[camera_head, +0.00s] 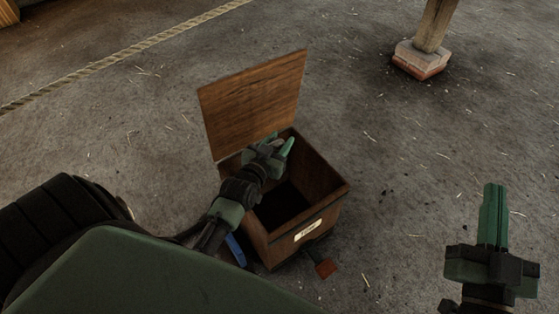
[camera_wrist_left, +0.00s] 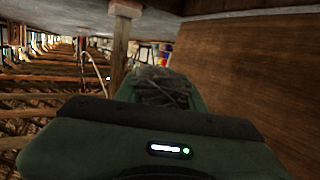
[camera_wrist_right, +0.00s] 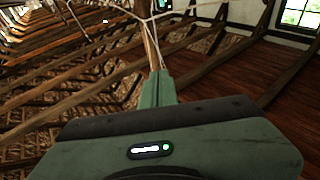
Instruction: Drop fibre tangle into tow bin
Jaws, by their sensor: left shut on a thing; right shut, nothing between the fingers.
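The tow bin (camera_head: 315,222) is an open wooden box with a pale label on its front. Its lid (camera_head: 255,105) stands raised at the back, and the inside looks dark. My left gripper (camera_head: 283,148) is over the bin's opening, close to the lid. It is shut on the fibre tangle (camera_wrist_left: 162,88), a grey-brown clump between the fingers in the left wrist view. The tangle is hard to make out in the head view. My right gripper (camera_head: 493,215) is shut and empty, well to the right of the bin; its closed fingers also show in the right wrist view (camera_wrist_right: 158,88).
A red-brown block-like piece (camera_head: 326,268) and a blue piece (camera_head: 235,250) show low beside the bin. A wooden post on a brick footing (camera_head: 420,60) stands at the back right. A rope (camera_head: 130,52) runs across the back left. The floor between bin and post is clear.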

